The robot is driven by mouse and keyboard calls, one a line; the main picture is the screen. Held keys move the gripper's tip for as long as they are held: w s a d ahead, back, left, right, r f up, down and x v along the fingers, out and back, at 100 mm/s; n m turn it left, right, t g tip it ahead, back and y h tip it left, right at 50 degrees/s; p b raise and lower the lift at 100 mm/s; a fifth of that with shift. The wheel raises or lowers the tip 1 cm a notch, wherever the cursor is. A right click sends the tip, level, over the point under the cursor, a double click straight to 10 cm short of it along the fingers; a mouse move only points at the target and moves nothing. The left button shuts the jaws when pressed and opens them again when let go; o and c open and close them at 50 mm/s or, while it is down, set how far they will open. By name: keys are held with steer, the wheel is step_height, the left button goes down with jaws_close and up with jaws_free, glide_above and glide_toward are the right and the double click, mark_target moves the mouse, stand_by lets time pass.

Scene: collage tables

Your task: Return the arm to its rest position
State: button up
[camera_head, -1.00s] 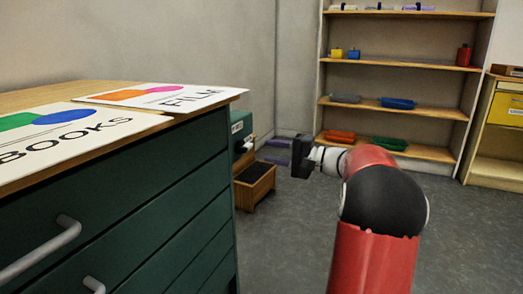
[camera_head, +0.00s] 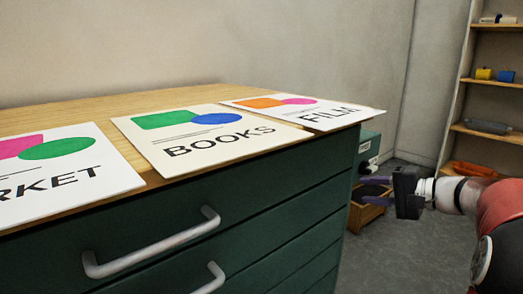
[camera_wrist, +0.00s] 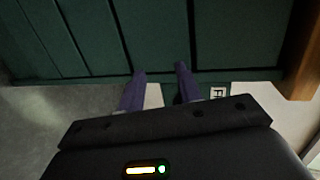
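My gripper (camera_head: 372,188) is at the right of the head view, held out in front of the wooden box beyond the cabinet's right end. In the wrist view my gripper (camera_wrist: 161,72) shows two purple fingers apart, with nothing held between them. My red and black arm runs off the right edge of the head view. The dark green drawer cabinet (camera_head: 190,222) fills the lower left and middle, and its green face (camera_wrist: 120,35) spans the top of the wrist view.
The wooden box (camera_head: 362,214) stands past the cabinet. A shelf unit (camera_head: 490,83) is at far right. Grey floor (camera_head: 430,240) is clear.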

steer(key=s+a+f+n+g+h+p, duration=0.1)
steer(key=s+a+n+g+h+p, duration=0.3)
steer(key=s+a, duration=0.9)
steer(key=s+f+n+h+p, duration=0.2)
steer(key=s+h, duration=0.4)
steer(key=s, duration=0.8)
steer(key=f+n, duration=0.1)
steer(key=n, duration=0.1)
steer(key=shift+s+a+f+n+g+h, duration=0.15)
steer(key=shift+a+n+g+h, duration=0.15)
steer(key=shift+a+n, duration=0.1)
